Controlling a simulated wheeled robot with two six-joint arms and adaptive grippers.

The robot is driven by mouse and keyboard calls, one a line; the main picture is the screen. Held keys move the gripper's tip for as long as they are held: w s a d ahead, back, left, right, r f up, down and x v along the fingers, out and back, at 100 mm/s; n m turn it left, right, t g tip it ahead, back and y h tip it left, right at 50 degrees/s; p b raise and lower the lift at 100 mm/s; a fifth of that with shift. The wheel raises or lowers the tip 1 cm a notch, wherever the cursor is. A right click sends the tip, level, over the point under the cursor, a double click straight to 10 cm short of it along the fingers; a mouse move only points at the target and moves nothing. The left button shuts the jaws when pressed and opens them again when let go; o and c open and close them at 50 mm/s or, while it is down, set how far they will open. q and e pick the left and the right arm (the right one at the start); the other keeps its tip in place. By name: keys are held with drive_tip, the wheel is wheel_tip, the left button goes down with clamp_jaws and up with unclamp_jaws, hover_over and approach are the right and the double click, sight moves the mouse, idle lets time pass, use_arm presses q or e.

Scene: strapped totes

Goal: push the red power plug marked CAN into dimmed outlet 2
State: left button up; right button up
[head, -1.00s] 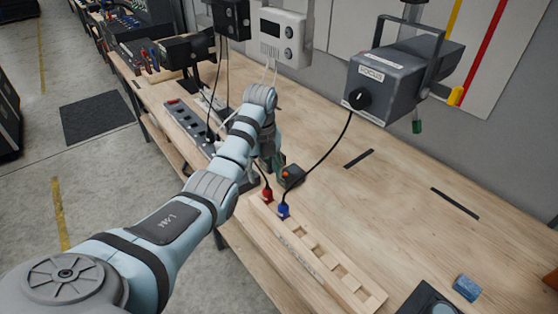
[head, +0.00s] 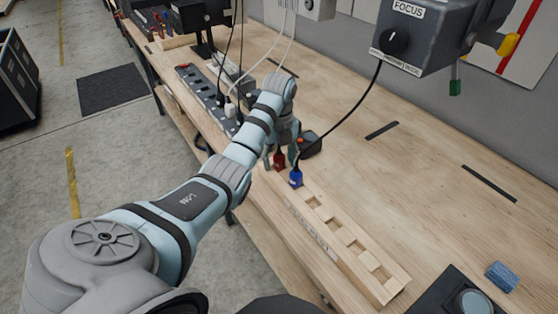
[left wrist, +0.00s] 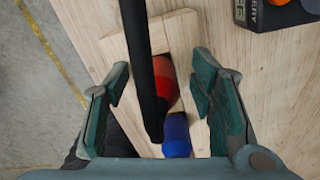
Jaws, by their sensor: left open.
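The red plug (head: 279,161) stands at the far end of the wooden rack (head: 375,287). My left gripper (head: 281,155) is low over it, open. In the left wrist view the red plug (left wrist: 166,82) lies between the two green fingers, with a gap on each side. A black cable crosses in front of it. A blue plug (head: 296,178) stands just beside it in the rack and also shows in the left wrist view (left wrist: 177,136). The outlet strip (head: 205,95) lies further back along the bench edge; its outlet markings and the CAN mark cannot be read. My right gripper is out of view.
A black box with an orange button (head: 308,144) stands close right of the gripper. A white plug (head: 231,109) sits in the strip, with cables hanging nearby. Bench right of the rack is mostly clear.

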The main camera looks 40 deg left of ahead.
sight(279, 153)
use_arm(q)
drive_tip(key=shift+s+r, duration=0.1)
drive_tip(key=shift+r, duration=0.05)
drive_tip(key=shift+c, duration=0.5)
clamp_jaws()
wheel_tip(279, 153, up, 5)
drive_tip(key=p, duration=0.7)
drive_tip(key=shift+r, duration=0.1)
